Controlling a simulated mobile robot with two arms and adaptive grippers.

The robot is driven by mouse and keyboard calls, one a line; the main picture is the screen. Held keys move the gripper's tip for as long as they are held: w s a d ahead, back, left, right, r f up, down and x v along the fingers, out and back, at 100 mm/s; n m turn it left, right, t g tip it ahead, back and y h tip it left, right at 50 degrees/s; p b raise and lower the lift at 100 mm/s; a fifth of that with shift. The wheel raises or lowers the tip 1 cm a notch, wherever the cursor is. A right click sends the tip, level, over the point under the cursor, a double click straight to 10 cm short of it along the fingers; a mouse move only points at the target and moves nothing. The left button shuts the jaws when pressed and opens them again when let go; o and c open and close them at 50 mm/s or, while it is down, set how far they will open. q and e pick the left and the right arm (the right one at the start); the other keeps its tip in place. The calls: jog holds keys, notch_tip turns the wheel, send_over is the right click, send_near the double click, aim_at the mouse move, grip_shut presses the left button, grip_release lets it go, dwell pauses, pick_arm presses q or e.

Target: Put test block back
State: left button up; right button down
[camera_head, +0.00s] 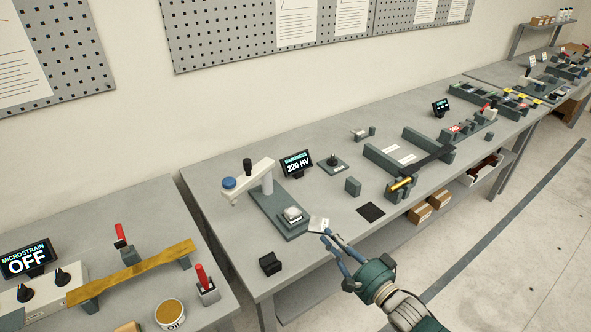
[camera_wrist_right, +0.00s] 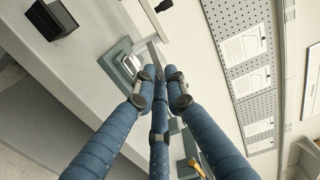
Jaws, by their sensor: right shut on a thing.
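My right gripper (camera_head: 328,240) reaches in from the lower right, with its blue fingers shut on a small, light metal block (camera_head: 318,224), which I take to be the test block. It is held above the bench's front edge, to the right of the hardness tester (camera_head: 262,183). In the right wrist view the fingers (camera_wrist_right: 160,75) close on the block (camera_wrist_right: 156,56), seen nearly edge-on and partly hidden by them. A rounded pale metal piece (camera_head: 293,213) sits on the tester's base. The display (camera_head: 297,163) reads 220 HV. My left gripper is out of view.
A small black box (camera_head: 270,263) stands at the bench's front left. A dark square mat (camera_head: 371,211) lies to the right of the held block. A grey block (camera_head: 353,186) and a holder with a brass cylinder (camera_head: 400,184) stand farther right. Bare bench lies between the box and the tester.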

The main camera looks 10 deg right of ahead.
jog(key=s+a+f+h+b, duration=0.1)
jog(key=s+a+b, duration=0.4)
jog(key=s+a, duration=0.5)
jog(key=s+d+r+m+t+h+b, duration=0.1)
jog(key=s+d+r+m+h+b, duration=0.3)
jog(key=s, duration=0.7)
notch_tip(320, 180, up, 2)
jog(key=shift+d+r+h+b, duration=0.2)
jog(key=shift+d+h+b, duration=0.4)
